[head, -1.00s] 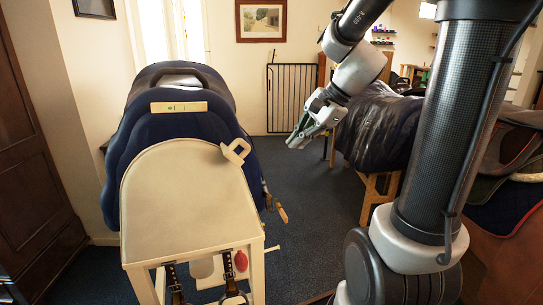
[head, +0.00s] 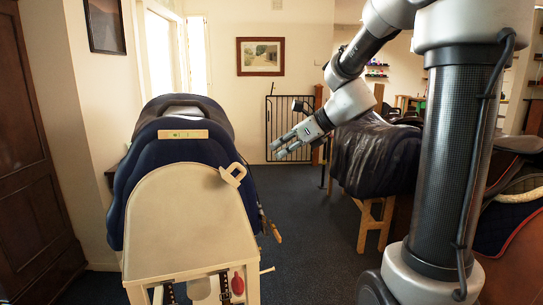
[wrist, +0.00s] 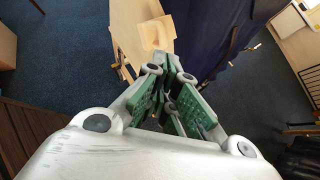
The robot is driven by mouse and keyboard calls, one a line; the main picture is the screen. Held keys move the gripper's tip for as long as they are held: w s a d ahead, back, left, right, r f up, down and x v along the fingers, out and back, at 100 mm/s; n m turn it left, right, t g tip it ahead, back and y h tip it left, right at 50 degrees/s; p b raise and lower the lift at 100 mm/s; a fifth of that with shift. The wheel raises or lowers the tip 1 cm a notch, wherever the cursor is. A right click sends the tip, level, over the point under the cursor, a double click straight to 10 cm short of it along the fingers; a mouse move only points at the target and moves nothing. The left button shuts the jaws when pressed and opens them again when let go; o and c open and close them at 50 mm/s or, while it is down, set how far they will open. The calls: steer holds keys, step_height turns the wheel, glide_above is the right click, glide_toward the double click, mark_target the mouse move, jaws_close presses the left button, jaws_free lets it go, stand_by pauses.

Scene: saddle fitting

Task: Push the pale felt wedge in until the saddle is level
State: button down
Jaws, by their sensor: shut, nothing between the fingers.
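The saddle (head: 182,106) sits on a dark blue pad over a cream stand (head: 185,225) in the head view. A pale bar with a small green window (head: 183,134), like a spirit level, lies across its near end; its bubble is too small to read. In the wrist view my gripper (wrist: 172,72) is shut and empty.
A dark covered form (head: 375,155) on a wooden trestle stands right of my gripper. A black gate (head: 290,125) is at the back wall. Straps and a red item (head: 238,284) hang under the stand. Carpeted floor (head: 310,225) is clear between stand and trestle.

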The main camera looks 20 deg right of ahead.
mark_target(244, 172)
steer(key=x, duration=1.2)
steer(key=shift+w+a+f, duration=0.1)
steer(key=shift+f, duration=0.05)
